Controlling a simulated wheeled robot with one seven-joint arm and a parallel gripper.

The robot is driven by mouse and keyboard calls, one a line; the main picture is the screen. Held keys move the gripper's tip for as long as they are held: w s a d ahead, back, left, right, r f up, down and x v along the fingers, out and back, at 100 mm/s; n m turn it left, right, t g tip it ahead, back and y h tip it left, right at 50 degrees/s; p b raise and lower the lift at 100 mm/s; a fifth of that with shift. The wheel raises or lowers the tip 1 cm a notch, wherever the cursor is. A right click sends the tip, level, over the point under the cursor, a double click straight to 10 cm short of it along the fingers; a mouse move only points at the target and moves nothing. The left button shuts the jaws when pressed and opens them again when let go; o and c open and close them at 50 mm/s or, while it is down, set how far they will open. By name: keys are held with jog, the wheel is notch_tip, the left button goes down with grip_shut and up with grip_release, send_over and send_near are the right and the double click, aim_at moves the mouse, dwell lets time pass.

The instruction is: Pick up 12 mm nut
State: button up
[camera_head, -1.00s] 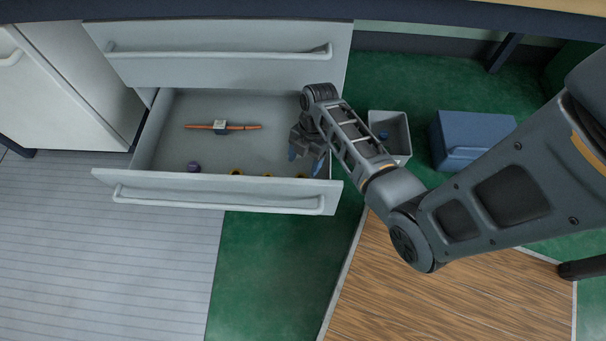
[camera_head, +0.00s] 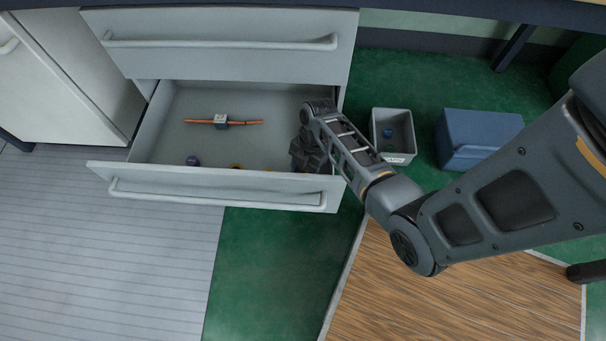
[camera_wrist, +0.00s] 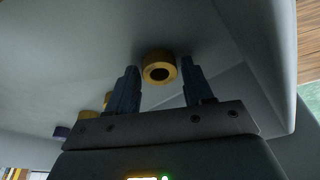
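A yellow, ring-shaped nut (camera_wrist: 159,67) lies on the drawer floor in the wrist view, with a dark hole facing the camera. My gripper (camera_wrist: 160,82) is open, and its two dark fingers stand on either side of the nut with gaps to both. In the head view my gripper (camera_head: 308,160) is inside the open drawer at its right end, its fingertips hidden by the drawer front. I cannot read the size of the nut.
The drawer (camera_head: 215,186) also holds more yellow pieces (camera_head: 237,166), a purple piece (camera_head: 193,160) and an orange rod with a block (camera_head: 221,121). The drawer walls are close. A grey bin (camera_head: 393,135) and a blue box (camera_head: 478,138) stand to the right.

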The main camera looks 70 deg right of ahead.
jog(key=c, duration=0.8)
notch_tip(320, 180, up, 10)
jog(key=p, duration=0.4)
jog(key=shift+r, duration=0.1)
notch_tip(320, 180, up, 16)
jog(key=p, duration=1.6)
jog(key=shift+p, duration=0.3)
